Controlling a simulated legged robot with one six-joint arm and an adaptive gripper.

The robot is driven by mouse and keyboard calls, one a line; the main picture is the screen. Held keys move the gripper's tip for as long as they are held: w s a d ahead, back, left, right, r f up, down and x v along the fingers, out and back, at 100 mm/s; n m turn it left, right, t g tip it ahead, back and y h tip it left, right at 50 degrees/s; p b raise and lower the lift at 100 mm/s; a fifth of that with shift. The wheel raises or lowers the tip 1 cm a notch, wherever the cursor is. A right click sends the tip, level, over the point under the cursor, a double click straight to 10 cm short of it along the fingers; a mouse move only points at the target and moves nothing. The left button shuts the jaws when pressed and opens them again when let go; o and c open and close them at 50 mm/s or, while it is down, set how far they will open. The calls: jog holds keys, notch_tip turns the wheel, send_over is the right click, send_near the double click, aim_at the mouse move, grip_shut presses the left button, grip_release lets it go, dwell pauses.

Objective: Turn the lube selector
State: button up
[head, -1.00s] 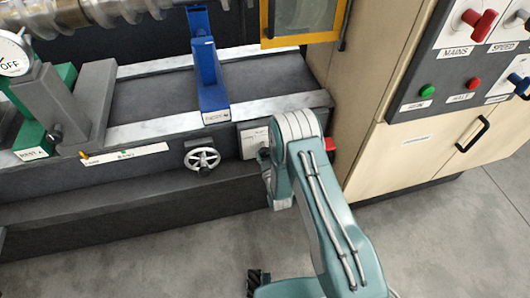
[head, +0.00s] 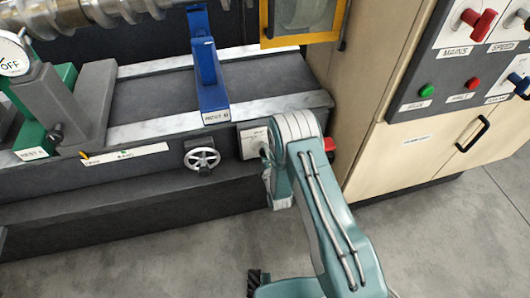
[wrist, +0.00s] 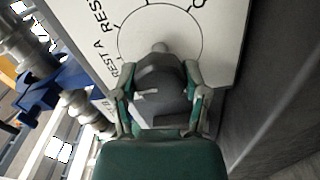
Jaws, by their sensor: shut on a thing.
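The lube selector is a dark grey knob (wrist: 160,72) on a white plate (wrist: 222,38) with a printed ring. The plate's lettering "REST A" reads along the left in the wrist view. My gripper (wrist: 160,90) has its fingers on both sides of the knob and is shut on it. A light round tip shows at the knob's far end. In the head view, part of the white plate (head: 250,143) shows on the machine's front, left of my arm. My arm hides the knob and the fingers there.
A handwheel (head: 202,158) sticks out left of the plate. A blue rest (head: 211,80) stands on the bed above. A wooden cabinet (head: 425,150) with a control panel stands to the right. The grey floor (head: 130,250) in front is clear.

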jog(key=n, duration=0.5)
jog(key=shift+a+f, duration=0.15)
jog(key=shift+f, duration=0.05)
jog(key=shift+s+f+n, duration=0.1)
jog(key=shift+s+n, duration=0.05)
jog(key=shift+n, duration=1.65)
jog(key=shift+f, duration=0.1)
jog(key=o, duration=1)
jog(key=shift+o, duration=0.7)
